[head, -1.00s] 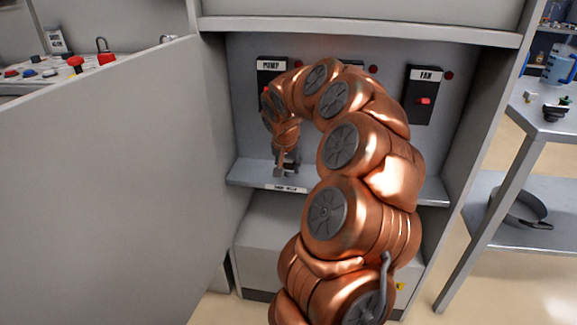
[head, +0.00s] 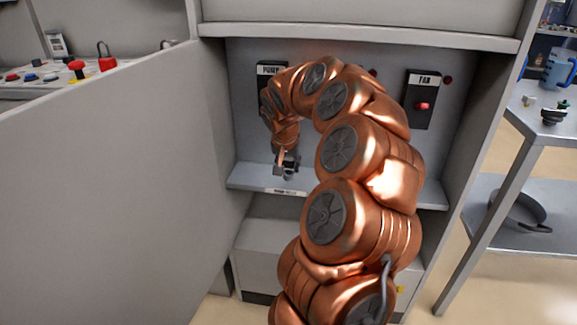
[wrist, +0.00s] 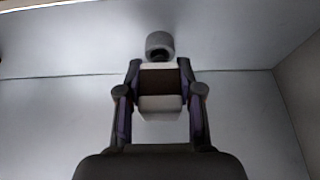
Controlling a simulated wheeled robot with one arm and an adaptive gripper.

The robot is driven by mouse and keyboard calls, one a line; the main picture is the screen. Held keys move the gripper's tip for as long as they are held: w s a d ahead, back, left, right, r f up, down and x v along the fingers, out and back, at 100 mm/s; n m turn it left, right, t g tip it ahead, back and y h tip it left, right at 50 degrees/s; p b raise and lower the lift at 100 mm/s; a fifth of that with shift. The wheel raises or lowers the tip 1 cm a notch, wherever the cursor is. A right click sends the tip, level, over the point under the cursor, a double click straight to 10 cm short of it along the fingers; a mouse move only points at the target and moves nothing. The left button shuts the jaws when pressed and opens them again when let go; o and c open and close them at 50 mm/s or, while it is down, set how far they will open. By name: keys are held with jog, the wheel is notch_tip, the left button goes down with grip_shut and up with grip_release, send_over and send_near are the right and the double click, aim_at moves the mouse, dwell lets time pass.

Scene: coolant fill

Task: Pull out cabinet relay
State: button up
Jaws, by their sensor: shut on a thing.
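My gripper (head: 282,162) is in the open cabinet, low in front of its back wall and just above the shelf (head: 240,178). In the wrist view my gripper (wrist: 160,100) is shut on a small block with pale ends and a dark brown middle, which I take to be the relay (wrist: 160,105). A short grey cylinder (wrist: 160,43) stands just beyond the fingertips. In the head view a small dark round piece (head: 290,172) shows beside the fingers at the shelf. My wrist partly hides this area, and I cannot tell whether the relay touches anything else.
The PUMP switch (head: 266,78) is partly behind my arm; the FAN switch (head: 421,100) is clear to the right. A large grey panel (head: 120,190) closes off the left. A metal side table (head: 540,125) stands at the right. The cabinet's upper edge (head: 360,32) runs above my arm.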

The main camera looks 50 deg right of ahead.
jog(key=shift+r+p, duration=0.6)
jog(key=shift+r, duration=1)
